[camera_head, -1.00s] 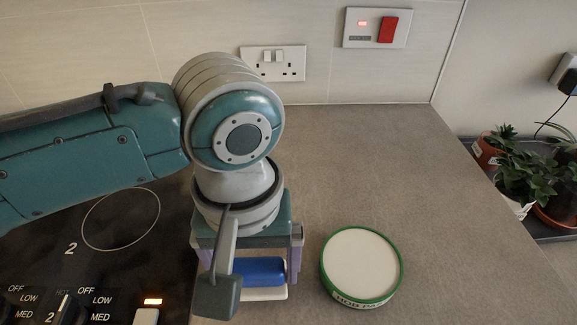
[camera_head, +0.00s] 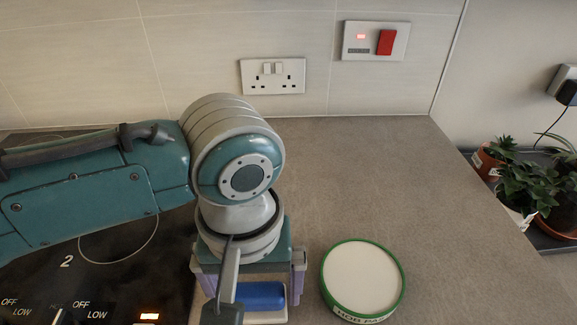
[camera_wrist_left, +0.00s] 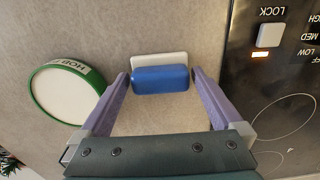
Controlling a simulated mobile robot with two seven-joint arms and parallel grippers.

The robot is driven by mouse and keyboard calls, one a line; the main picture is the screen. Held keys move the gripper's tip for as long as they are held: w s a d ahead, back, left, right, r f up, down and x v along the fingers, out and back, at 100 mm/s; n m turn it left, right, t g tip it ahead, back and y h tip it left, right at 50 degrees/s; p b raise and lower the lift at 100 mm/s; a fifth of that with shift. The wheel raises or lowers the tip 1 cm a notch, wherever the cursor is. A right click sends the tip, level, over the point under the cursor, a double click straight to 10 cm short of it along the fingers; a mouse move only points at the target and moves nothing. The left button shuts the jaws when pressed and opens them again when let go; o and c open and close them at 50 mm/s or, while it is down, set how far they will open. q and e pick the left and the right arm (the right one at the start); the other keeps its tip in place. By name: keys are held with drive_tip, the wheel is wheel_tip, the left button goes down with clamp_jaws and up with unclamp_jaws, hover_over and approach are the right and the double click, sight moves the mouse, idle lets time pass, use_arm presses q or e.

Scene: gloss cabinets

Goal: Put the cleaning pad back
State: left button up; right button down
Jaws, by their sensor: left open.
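The cleaning pad, a blue block on a white base, lies on the worktop; it shows low in the head view (camera_head: 264,296) and at the centre top of the left wrist view (camera_wrist_left: 160,80). My left gripper (camera_head: 252,284) is open above it, pointing down. In the left wrist view its two purple fingers (camera_wrist_left: 160,88) are on either side of the pad, with small gaps. It holds nothing. A round white dish with a green rim and a "HOB PA…" label (camera_head: 362,280) lies right of the pad; it is at left in the wrist view (camera_wrist_left: 68,94). My right gripper is not in view.
The black hob (camera_head: 110,265) with its controls is at left, under my left arm. The worktop (camera_head: 400,190) behind and right of the dish is clear. A tiled wall with a socket (camera_head: 272,76) is behind. Potted plants (camera_head: 525,185) stand beyond the right edge.

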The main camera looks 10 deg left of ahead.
sight(255, 293)
use_arm(q)
wheel_tip(255, 293, up, 12)
drive_tip(key=f+p, duration=0.1)
drive_tip(key=p, duration=0.1)
drive_tip(key=s+d+f+m+t+h, duration=0.2)
drive_tip(key=s+m+h, duration=0.1)
drive_tip(key=s, duration=0.3)
drive_tip(key=s+a+m+t+y, duration=0.1)
drive_tip(key=s+a+m+y, duration=0.1)
drive_tip(key=s+a, duration=0.4)
drive_tip(key=a+r, duration=0.1)
drive_tip(key=a, duration=0.4)
drive_tip(key=shift+a+t+y, duration=0.25)
drive_tip(key=shift+t+y, duration=0.05)
drive_tip(key=shift+y, duration=0.1)
wheel_tip(255, 293, up, 36)
drive_tip(key=p, duration=3.6)
drive_tip(key=shift+r, duration=0.15)
